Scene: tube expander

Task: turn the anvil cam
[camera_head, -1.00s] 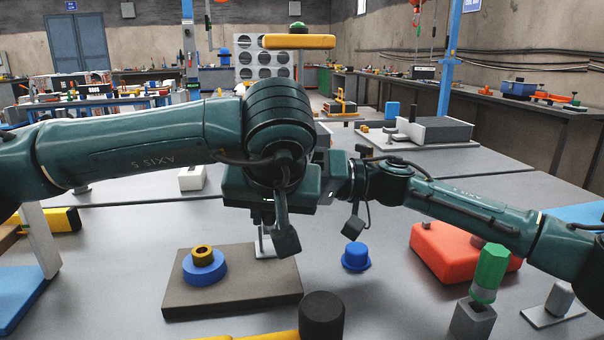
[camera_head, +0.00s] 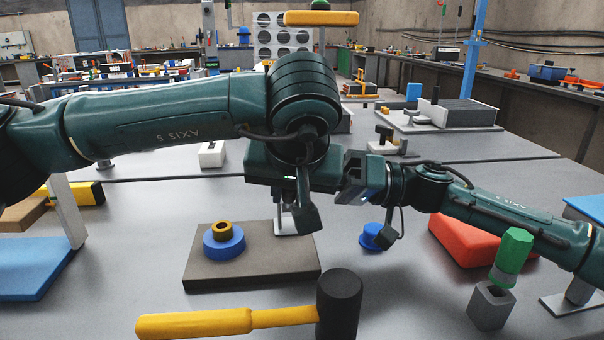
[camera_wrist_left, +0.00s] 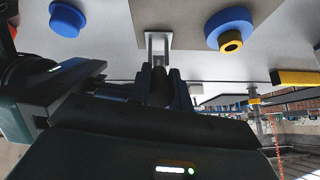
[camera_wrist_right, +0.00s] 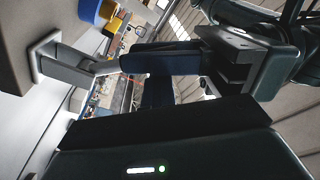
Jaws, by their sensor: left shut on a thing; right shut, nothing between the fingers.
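A grey upright post on a pale foot (camera_head: 287,226) stands at the back edge of the dark plate. In the left wrist view the post (camera_wrist_left: 156,46) runs up to my left gripper (camera_wrist_left: 161,85), which is shut on its dark upper end. My right gripper (camera_head: 352,182) is shut and empty, close to the right of the left one. In the right wrist view the post (camera_wrist_right: 80,68) meets the left gripper's dark blue fingers (camera_wrist_right: 160,57). I cannot tell which part is the anvil cam.
A dark plate (camera_head: 215,275) carries a blue ring (camera_head: 223,247) with a brass ring (camera_head: 222,229) on top. A mallet (camera_head: 338,302) lies in front. A blue knob (camera_head: 373,237), a red block (camera_head: 468,237) and a green-handled tool (camera_head: 515,247) are at the right.

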